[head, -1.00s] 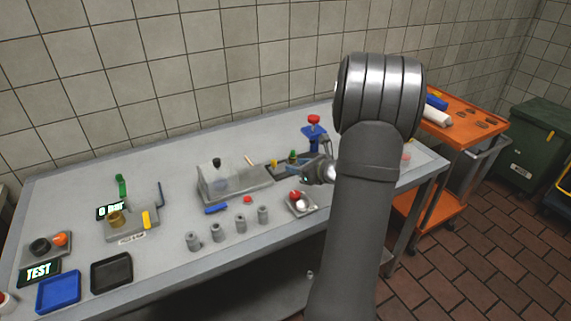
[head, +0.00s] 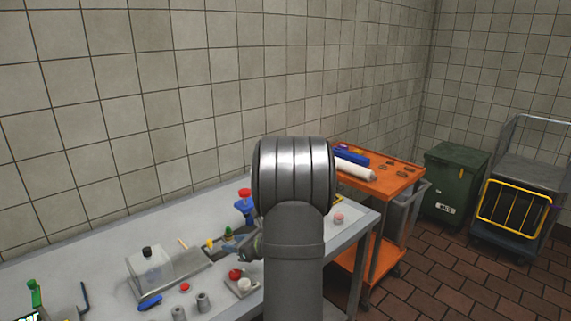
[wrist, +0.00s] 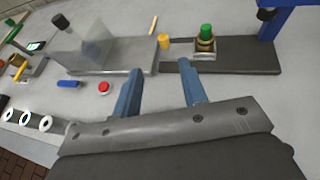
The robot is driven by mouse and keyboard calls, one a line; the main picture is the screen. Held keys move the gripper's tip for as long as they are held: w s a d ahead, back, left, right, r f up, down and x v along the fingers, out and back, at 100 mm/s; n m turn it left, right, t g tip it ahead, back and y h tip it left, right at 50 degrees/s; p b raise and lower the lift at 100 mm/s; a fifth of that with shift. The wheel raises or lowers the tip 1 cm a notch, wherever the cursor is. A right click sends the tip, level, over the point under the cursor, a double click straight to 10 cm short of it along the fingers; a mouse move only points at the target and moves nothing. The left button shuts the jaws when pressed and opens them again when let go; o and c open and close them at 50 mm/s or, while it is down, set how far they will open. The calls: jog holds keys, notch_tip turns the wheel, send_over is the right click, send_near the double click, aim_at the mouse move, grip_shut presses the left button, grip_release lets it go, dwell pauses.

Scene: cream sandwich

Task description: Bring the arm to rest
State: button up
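My gripper (wrist: 160,92) shows in the wrist view with its two blue fingers apart and nothing between them. It is above the table, just in front of a dark base plate (wrist: 245,55). In the head view my gripper (head: 250,243) is partly hidden behind my own grey arm, over the right part of the grey table (head: 90,255).
An orange cart (head: 385,190) and green bin (head: 452,180) stand at right.

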aim_at(209, 241)
jog(key=x, duration=1.4)
jog(key=shift+d+f, duration=0.1)
jog(key=shift+w, duration=0.1)
jog(key=shift+d, duration=0.1)
